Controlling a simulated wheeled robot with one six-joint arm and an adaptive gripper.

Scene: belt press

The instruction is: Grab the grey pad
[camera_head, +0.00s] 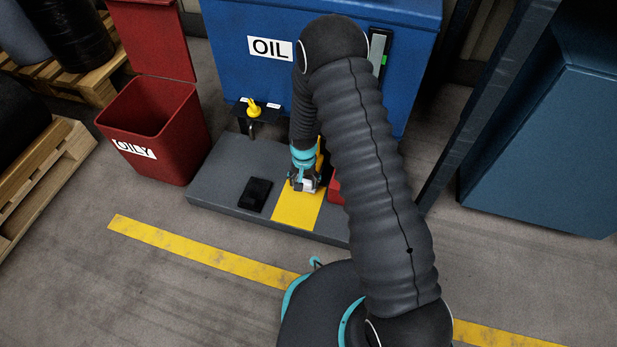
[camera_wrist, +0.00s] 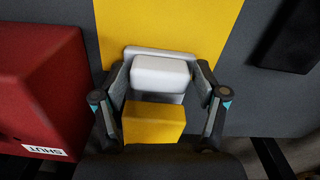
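A pale grey-white block (camera_wrist: 160,72) with a wider pale plate at its far edge is the likely grey pad. It sits over the yellow strip (camera_wrist: 115,25), between the fingers of my gripper (camera_wrist: 161,72). The fingers lie along its two sides; whether they press on it is not clear. A yellow block (camera_wrist: 153,122) is nearer the wrist camera, between the fingers. In the head view my gripper (camera_head: 305,184) is low over the yellow strip (camera_head: 298,211) on the dark platform, and a bit of the pale block shows there.
A black block (camera_head: 255,194) lies on the platform (camera_head: 218,180), left of my gripper. A red box marked SHUT (camera_wrist: 40,85) is close beside it. A red bin marked OILY (camera_head: 150,120) stands left. The blue OIL cabinet (camera_head: 235,45) is behind. Foreground floor is clear.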

